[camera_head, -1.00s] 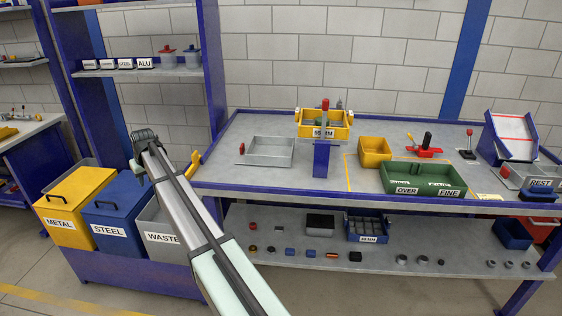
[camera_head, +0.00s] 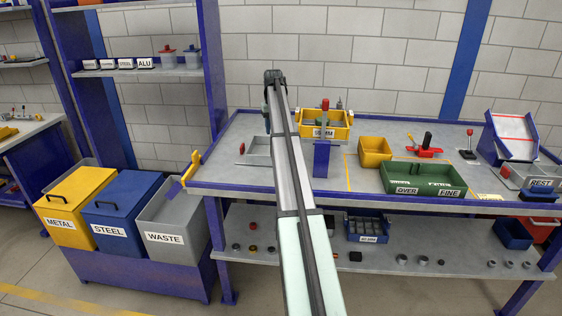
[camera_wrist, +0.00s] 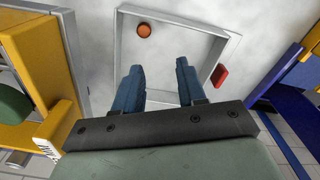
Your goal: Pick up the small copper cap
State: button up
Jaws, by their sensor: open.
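The small copper cap (camera_wrist: 144,30) is a round orange-brown piece lying in the shallow grey tray (camera_wrist: 190,23), near the tray wall at the top of the wrist view. My gripper (camera_wrist: 159,68) shows two blue fingers, apart and with nothing between them. In the wrist picture its tips lie over the tray, below the cap and slightly right of it; the cap is outside the jaws. In the head view the tray (camera_head: 256,146) is partly covered by my arm. The cap and the fingers cannot be made out there.
A red knob (camera_wrist: 218,75) sits at the tray's side. A yellow box (camera_head: 375,152) and a green divided bin (camera_head: 422,180) are farther right. The waste bin (camera_head: 170,226) is at left.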

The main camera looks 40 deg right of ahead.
jog(key=f, duration=0.4)
jog(key=s+d+f, duration=0.1)
jog(key=f, duration=0.4)
jog(key=d+f, duration=0.1)
jog(key=f, duration=0.3)
jog(key=shift+s+d+f, duration=0.15)
jog(key=shift+s+f, duration=0.05)
jog(key=shift+s, duration=0.15)
grip_shut()
